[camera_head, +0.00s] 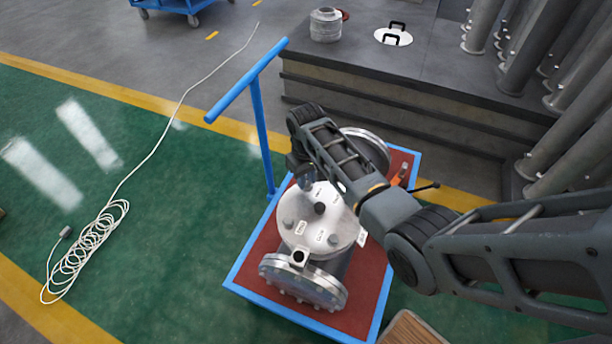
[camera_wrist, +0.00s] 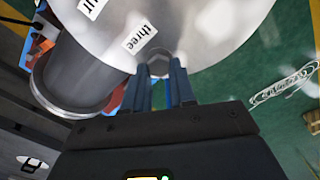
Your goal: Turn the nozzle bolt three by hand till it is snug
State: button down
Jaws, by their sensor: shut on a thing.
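The flanged shell (camera_head: 315,230) is a grey metal vessel with a pale round lid, bolt heads and white word labels. In the wrist view the lid (camera_wrist: 215,25) fills the top, with a label reading "three" (camera_wrist: 140,38) beside a grey bolt head, nozzle bolt three (camera_wrist: 158,60). My gripper (camera_wrist: 160,68) has its two blue-grey fingers on either side of this bolt head, shut on it. The fingertips hide part of the bolt. In the head view my wrist hangs over the lid's far left side, and the bolt is not clear there.
The shell stands on a red-topped cart with a blue frame (camera_head: 262,262) and a blue push handle (camera_head: 247,80). A side nozzle flange (camera_head: 365,150) rises behind my arm. A coiled white cable (camera_head: 90,245) lies on the green floor. Grey pipes (camera_head: 550,50) stand at right.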

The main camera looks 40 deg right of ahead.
aim_at(308, 182)
jog(key=m+p, duration=0.2)
jog(key=m, duration=0.4)
jog(key=shift+r, duration=0.15)
jog(key=m+p, duration=0.1)
jog(key=m, duration=0.4)
jog(key=shift+d+p, duration=0.15)
jog(key=shift+p, duration=0.15)
jog(key=shift+m, duration=0.3)
jog(key=c, duration=0.9)
grip_release()
jog(key=shift+s, duration=0.15)
notch_tip(308, 182, up, 8)
jog(key=shift+f, duration=0.2)
